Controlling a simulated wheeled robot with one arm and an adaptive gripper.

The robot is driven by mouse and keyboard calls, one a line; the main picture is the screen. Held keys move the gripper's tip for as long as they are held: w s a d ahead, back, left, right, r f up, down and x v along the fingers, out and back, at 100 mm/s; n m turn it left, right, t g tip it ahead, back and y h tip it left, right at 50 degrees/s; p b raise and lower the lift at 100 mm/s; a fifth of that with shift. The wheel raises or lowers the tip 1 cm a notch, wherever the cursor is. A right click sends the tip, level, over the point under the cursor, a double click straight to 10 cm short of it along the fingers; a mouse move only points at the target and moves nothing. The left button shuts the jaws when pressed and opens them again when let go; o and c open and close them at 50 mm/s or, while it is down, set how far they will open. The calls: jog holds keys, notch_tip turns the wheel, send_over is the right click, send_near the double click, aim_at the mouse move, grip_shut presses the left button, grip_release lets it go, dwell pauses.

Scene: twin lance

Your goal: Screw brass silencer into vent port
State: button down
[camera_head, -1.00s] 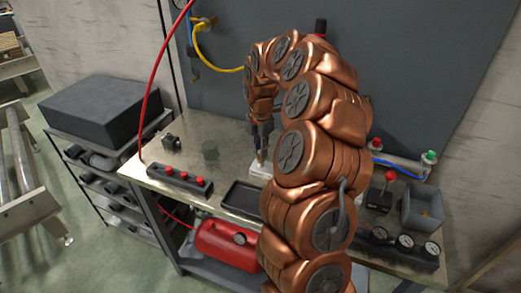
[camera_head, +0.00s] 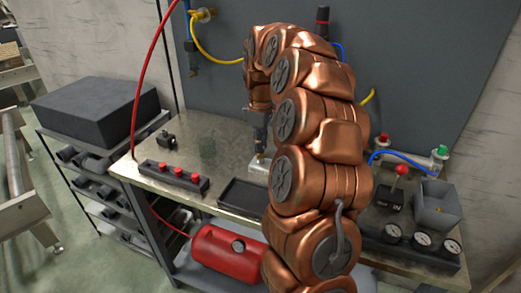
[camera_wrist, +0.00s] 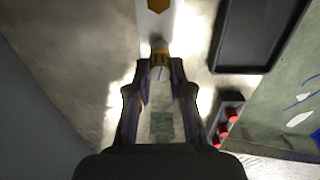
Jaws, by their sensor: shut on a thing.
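The brass silencer (camera_wrist: 159,49) is a short cylinder with a brass end and a grey slotted face. It sits between the fingertips of my gripper (camera_wrist: 160,68) in the wrist view, and the gripper is shut on it. A pale metal block (camera_wrist: 155,24) lies just beyond it with a brass hexagonal part (camera_wrist: 158,5) at the top edge. The block also shows in the head view (camera_head: 258,166), below my gripper (camera_head: 261,151), partly hidden by my arm. I cannot tell whether the silencer touches the port.
A black tray (camera_head: 241,198) lies in front of the block. A strip with red buttons (camera_head: 174,176) is at the bench's left. Gauges (camera_head: 422,240), a red-knobbed lever (camera_head: 400,171) and a grey bin (camera_head: 437,206) stand at right. Bare bench (camera_head: 215,140) shows left of the block.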

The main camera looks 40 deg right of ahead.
jog(key=m+b, duration=0.1)
jog(key=m, duration=0.2)
jog(key=m+b, duration=0.2)
jog(key=m, duration=0.1)
jog(key=shift+d+f, duration=0.1)
jog(key=shift+f, duration=0.1)
jog(key=m+b, duration=0.2)
jog(key=m, duration=0.2)
jog(key=shift+s+r+m+b, duration=0.1)
jog(key=shift+m+b, duration=0.3)
jog(key=shift+m, duration=0.5)
jog(key=c, duration=1.2)
grip_release()
jog(key=shift+r, duration=0.1)
